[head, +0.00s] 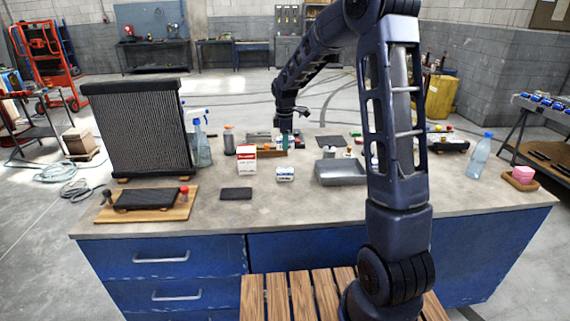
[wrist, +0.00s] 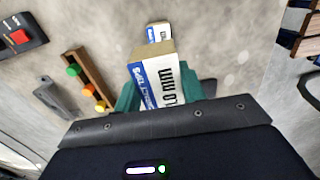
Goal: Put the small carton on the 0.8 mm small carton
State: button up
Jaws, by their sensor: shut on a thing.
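My gripper (wrist: 159,92) has teal fingers shut on a small white and blue carton (wrist: 158,80) with a tan top. Its label reads 1.0 mm. The carton is between the fingers. A second small carton (wrist: 158,32), white and blue with a tan top, lies beyond it in the wrist view, partly hidden, its label unreadable. In the head view my gripper (head: 285,135) is over the far middle of the bench; the held carton cannot be made out there. A small white and blue carton (head: 285,174) stands on the bench nearer to me.
A red and white carton (head: 246,160) stands to the left of the small carton on the bench. A grey tray (head: 341,173) is to its right. A wooden rack (wrist: 88,80) with coloured caps lies left of my gripper. The bench front (head: 290,215) is clear.

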aim_at(285, 169)
notch_tip(285, 169, down, 10)
jog(key=shift+f, duration=0.1)
dwell(0.4)
jog(key=shift+f, duration=0.1)
jog(key=o, duration=1)
